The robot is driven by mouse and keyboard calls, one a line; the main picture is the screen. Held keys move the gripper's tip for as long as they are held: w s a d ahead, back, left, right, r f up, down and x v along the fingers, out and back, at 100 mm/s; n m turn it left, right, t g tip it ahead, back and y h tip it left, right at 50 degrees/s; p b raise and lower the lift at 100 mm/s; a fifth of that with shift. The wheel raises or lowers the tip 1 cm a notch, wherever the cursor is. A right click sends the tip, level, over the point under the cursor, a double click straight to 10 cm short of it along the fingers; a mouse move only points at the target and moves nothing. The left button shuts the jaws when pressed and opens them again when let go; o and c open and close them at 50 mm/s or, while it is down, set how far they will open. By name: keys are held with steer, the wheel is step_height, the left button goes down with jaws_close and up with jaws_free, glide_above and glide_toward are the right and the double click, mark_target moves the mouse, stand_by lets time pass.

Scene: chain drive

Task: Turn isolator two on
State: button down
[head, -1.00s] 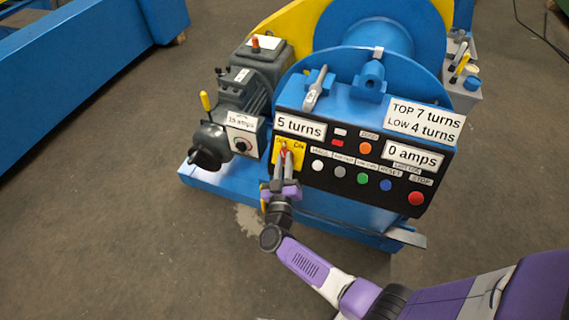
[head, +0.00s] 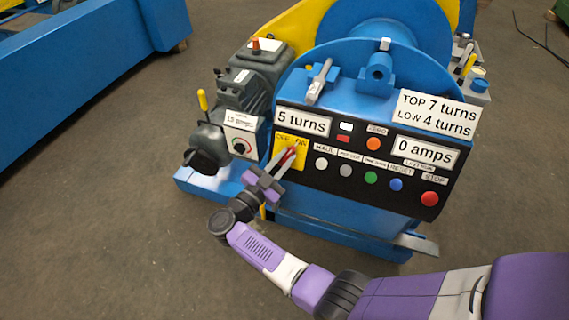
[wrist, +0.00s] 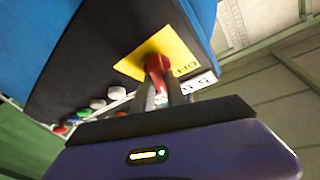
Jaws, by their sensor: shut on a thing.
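The isolator is a red handle (head: 291,152) on a yellow plate (head: 283,165) marked OFF on its left and ON on its right, at the left end of the black panel. No number is readable on it. My gripper (head: 286,158) is shut on the red handle, coming from the lower left. The handle leans up and right, towards ON. In the wrist view, the red handle (wrist: 157,68) stands out from the yellow plate (wrist: 180,47) between my fingertips (wrist: 160,88). The fingers partly hide the handle and the plate.
The black panel (head: 330,185) carries several buttons, including a red STOP button (head: 430,198), and displays reading 5 turns and 0 amps. A grey motor (head: 240,95) with a white dial plate (head: 241,142) stands left. A blue drum (head: 385,30) rises behind. Floor is clear at left.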

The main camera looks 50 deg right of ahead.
steer(key=shift+m+g+y+b, duration=0.7)
steer(key=shift+m+g, duration=0.6)
steer(key=shift+m, duration=1)
steer(key=shift+m+g, duration=0.3)
steer(key=shift+m, duration=0.1)
steer(key=c, duration=1.4)
jaws_free()
steer(key=shift+o, duration=0.2)
steer(key=shift+a, duration=0.1)
steer(key=a, duration=0.7)
steer(key=shift+w+a+b, duration=0.3)
steer(key=shift+w, duration=0.05)
